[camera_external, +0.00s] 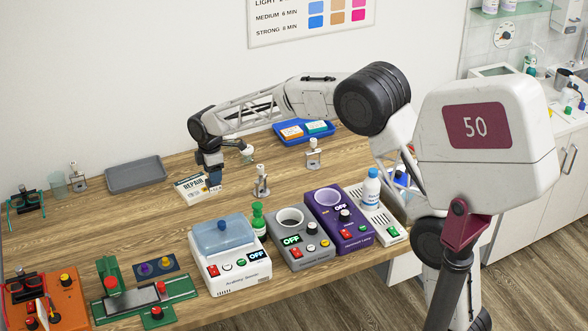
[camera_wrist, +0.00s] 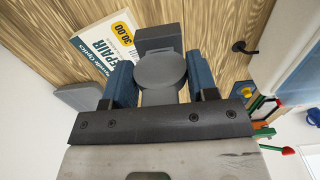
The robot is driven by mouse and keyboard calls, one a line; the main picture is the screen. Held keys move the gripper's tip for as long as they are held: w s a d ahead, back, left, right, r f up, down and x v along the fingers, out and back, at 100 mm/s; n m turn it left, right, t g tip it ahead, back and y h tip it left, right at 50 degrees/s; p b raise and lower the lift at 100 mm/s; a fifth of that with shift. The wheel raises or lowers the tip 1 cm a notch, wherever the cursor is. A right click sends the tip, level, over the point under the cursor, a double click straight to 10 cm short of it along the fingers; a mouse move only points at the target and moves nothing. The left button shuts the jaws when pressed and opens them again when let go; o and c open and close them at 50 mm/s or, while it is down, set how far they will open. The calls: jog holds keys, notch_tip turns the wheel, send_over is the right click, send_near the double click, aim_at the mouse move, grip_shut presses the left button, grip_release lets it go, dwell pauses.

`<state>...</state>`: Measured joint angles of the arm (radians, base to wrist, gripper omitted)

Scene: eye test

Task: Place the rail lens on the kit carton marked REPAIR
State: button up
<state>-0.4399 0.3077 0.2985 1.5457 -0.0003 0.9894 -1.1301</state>
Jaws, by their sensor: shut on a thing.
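The kit carton marked REPAIR (camera_external: 190,189) lies flat on the wooden table, white with a yellow label. In the wrist view the carton (camera_wrist: 104,48) is left of my fingers, partly covered by the left one. My gripper (camera_external: 213,178) points down at the carton's right end. In the wrist view my gripper (camera_wrist: 160,82) has its blue fingers on both sides of a dark grey piece with a round disc and a block, apparently the rail lens (camera_wrist: 160,68). The piece shows against bare wood, beside the carton. Its height above the table is unclear, and the external view hides it.
A grey tray (camera_external: 136,174) lies left of the carton and a blue tray (camera_external: 304,138) with small boxes behind right. Small stands (camera_external: 261,182) (camera_external: 313,157) are to the right. Several devices, including a white one (camera_external: 228,255) and a purple one (camera_external: 341,222), line the front.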

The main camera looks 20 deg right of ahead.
jog(key=w+a, duration=0.4)
jog(key=w, duration=0.5)
jog(key=shift+f, duration=0.45)
jog(key=shift+f, duration=0.1)
jog(key=shift+f, duration=1.65)
jog(key=shift+f, duration=0.15)
jog(key=o, duration=1)
notch_tip(320, 180, up, 12)
jog(key=shift+r, duration=0.15)
